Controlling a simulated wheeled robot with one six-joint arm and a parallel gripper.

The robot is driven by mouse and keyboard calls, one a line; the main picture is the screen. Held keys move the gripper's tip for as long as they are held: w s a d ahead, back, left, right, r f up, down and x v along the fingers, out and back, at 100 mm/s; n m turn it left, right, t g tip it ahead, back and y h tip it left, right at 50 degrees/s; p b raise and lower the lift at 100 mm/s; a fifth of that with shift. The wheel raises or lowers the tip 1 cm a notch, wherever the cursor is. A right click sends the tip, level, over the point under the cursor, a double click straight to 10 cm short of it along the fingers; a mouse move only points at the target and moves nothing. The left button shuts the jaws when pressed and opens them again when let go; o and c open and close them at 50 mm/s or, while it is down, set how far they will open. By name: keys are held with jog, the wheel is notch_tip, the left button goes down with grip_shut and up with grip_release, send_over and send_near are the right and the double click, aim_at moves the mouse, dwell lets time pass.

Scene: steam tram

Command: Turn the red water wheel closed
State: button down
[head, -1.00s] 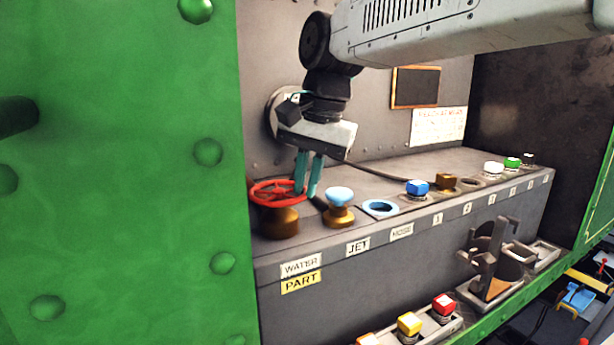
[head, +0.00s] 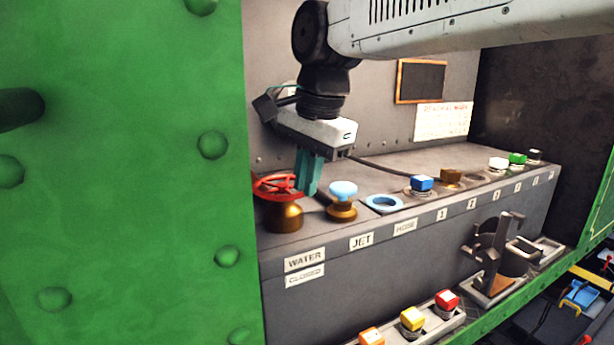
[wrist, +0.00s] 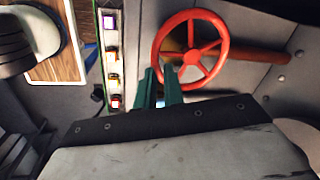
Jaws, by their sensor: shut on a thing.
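The red water wheel (head: 272,184) sits on a brass valve body (head: 284,217) at the left end of the grey control bench. In the wrist view the red wheel (wrist: 193,57) shows its round rim, spokes and hub. My gripper (head: 305,190) points down at the wheel's right side, with its teal fingers close together on the rim. In the wrist view the fingers (wrist: 160,86) meet the rim's lower left, and part of the grip is hidden. Below the wheel are a WATER label (head: 305,260) and a white plate (head: 305,276) reading CLOSED.
A light-blue knob (head: 343,190) stands just right of my gripper, above the JET label. Further right are a blue ring (head: 384,203), a blue cap (head: 422,183) and several other caps. A green riveted wall (head: 120,180) closes off the left side.

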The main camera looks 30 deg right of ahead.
jog(key=c, duration=1.5)
grip_release()
jog(key=r, duration=0.2)
jog(key=s+r, duration=0.1)
jog(key=r, duration=0.4)
jog(key=shift+s+d+r, duration=0.2)
jog(key=shift+d+r, duration=0.1)
jog(key=shift+r, duration=0.05)
jog(key=s+d+f+n, duration=0.1)
jog(key=s+f+n, duration=0.3)
jog(key=f, duration=0.3)
jog(key=s+d+f+n, duration=0.1)
jog(key=s+f+n, duration=0.4)
jog(key=s+f, duration=0.1)
jog(key=s+d+f+n, duration=0.1)
jog(key=s+f+n, duration=0.3)
jog(key=f, duration=0.4)
jog(key=shift+s+f+n+g+h, duration=0.3)
jog(key=shift+s+h, duration=0.1)
jog(key=shift+s, duration=0.1)
